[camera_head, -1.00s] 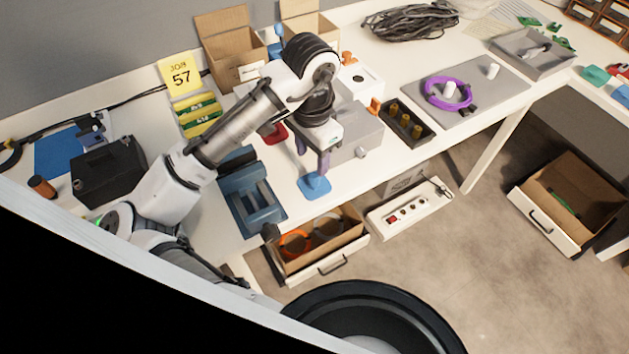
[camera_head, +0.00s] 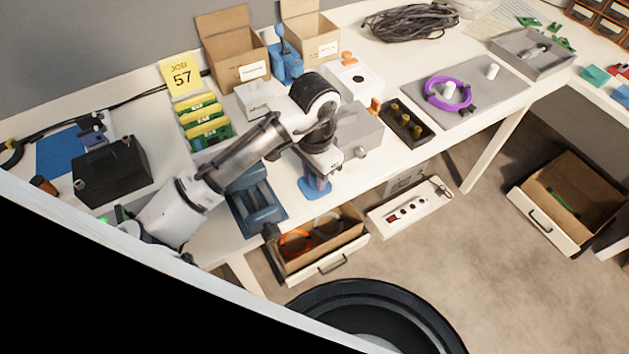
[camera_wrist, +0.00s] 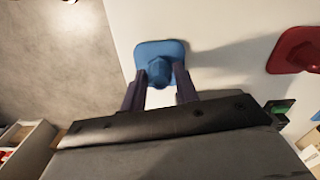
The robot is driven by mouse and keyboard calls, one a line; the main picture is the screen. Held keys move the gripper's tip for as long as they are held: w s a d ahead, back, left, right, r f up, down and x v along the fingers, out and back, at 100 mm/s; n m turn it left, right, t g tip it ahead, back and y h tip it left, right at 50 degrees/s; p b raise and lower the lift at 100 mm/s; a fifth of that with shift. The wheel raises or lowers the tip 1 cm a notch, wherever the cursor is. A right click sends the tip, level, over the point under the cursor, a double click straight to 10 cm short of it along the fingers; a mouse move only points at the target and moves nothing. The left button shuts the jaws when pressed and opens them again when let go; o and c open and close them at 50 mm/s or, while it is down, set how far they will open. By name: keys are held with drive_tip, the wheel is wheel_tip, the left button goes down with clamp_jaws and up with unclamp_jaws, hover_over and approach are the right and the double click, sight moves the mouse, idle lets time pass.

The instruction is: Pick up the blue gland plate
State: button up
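The blue gland plate (camera_head: 316,190) lies flat on the white table near its front edge, just below my gripper (camera_head: 320,172). In the wrist view the blue gland plate (camera_wrist: 150,47) is a rounded square with a raised knob in its middle. My gripper (camera_wrist: 160,78) points down at it with one dark finger on each side of the knob. The fingers are apart, and the knob sits between or just beyond their tips. I cannot tell whether either finger touches it.
A red piece (camera_wrist: 297,50) lies to the right in the wrist view. A blue holder (camera_head: 257,207) stands left of my gripper, and a grey box (camera_head: 357,130) stands close behind it. A drawer with cables (camera_head: 318,245) is open below the table edge.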

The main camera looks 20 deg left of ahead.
drive_tip(key=c, duration=0.5)
drive_tip(key=shift+r, duration=0.1)
wheel_tip(320, 180, up, 20)
drive_tip(key=shift+f+p, duration=0.1)
drive_tip(key=shift+p, duration=0.25)
